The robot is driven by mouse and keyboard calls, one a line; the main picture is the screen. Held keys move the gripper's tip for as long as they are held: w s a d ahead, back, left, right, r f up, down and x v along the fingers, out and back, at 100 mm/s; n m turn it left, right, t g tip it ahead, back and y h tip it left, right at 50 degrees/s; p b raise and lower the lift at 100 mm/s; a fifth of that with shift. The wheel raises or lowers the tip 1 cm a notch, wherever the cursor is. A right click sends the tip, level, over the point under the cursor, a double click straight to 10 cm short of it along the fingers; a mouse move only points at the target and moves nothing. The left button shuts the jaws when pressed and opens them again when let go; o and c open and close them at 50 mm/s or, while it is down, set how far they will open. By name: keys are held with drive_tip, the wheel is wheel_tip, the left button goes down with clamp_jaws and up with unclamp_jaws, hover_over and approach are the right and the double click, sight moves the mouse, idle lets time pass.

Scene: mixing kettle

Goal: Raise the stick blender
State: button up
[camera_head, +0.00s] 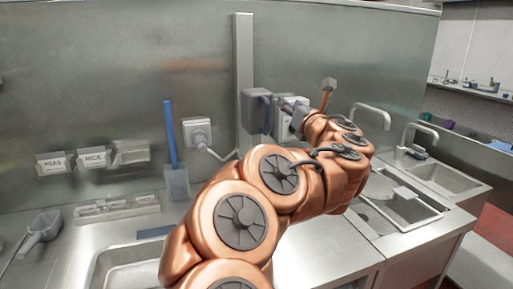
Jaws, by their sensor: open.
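A grey boxy unit (257,112) sits on a tall vertical rail (243,60) fixed to the steel back wall. It looks like the stick blender's body or mount, but I cannot tell for sure. Any blender shaft below it is hidden behind my copper arm.
A blue-handled scraper (171,135) leans on the wall, left of a white socket (197,132) with a cable. Labelled bins (93,159), a scoop (40,232) and a basin (130,262) are at left. Sinks with faucets (372,109) are at right.

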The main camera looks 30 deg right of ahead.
sight(267, 129)
drive_tip(key=w+f+n+y, duration=0.1)
drive_tip(key=n, duration=0.1)
drive_tip(key=a+f+n+y, duration=0.1)
drive_tip(key=f+n+y, duration=0.1)
drive_tip(key=w+a+f+n+y, duration=0.1)
drive_tip(key=f, duration=0.1)
drive_tip(key=shift+w+f+n+g, duration=0.1)
drive_tip(key=shift+w+n+g, duration=0.2)
drive_tip(key=shift+w+n, duration=0.1)
drive_tip(key=shift+w+d, duration=0.15)
drive_tip(key=shift+w, duration=1.25)
drive_tip(key=shift+w+d, duration=0.1)
drive_tip(key=shift+w, duration=1.25)
drive_tip(key=shift+w, duration=0.15)
clamp_jaws()
